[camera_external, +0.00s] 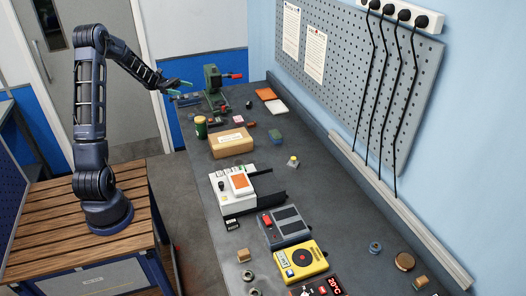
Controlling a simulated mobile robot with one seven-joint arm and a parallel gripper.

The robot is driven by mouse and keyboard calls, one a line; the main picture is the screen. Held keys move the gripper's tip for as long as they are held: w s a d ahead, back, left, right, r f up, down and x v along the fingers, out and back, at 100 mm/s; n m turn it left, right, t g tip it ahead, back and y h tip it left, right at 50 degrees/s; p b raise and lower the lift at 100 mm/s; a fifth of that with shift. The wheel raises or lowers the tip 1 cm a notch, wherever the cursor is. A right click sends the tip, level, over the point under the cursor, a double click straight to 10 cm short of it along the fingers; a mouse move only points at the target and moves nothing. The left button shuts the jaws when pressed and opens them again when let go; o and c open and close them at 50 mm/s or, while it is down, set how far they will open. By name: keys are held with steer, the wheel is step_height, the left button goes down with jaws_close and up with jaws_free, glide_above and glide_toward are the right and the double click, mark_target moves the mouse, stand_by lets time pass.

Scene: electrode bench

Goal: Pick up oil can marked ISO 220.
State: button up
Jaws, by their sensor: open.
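No marking reading ISO 220 can be read at this size, so I cannot tell for certain which thing is the oil can. A small dark green can with a yellowish band (200,127) stands upright near the bench's left edge, left of a cardboard box. A small pale bottle with a yellow part (293,161) stands near the middle of the bench. My gripper (184,88) is open and empty, its teal fingers raised near the far left end of the bench, beyond the green can and apart from it.
A green vice (214,88) with a red part stands close right of my gripper. The cardboard box (232,142) sits beside the green can. A white device (233,191), a grey device (286,226) and a yellow meter (300,260) stand nearer. Bare bench (335,215) lies to the right.

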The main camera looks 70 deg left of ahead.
glide_toward(203, 121)
steer(key=shift+w+a+f+x, duration=0.15)
steer(key=shift+f+x, duration=0.05)
steer(key=shift+x, duration=1.3)
steer(key=shift+w+a+f+x, duration=0.1)
steer(key=shift+f+x, duration=0.05)
steer(key=shift+x, duration=1.4)
steer(key=shift+w+a+f+x, duration=0.15)
steer(key=shift+f+x, duration=0.05)
steer(key=shift+x, duration=1.3)
steer(key=c, duration=1.4)
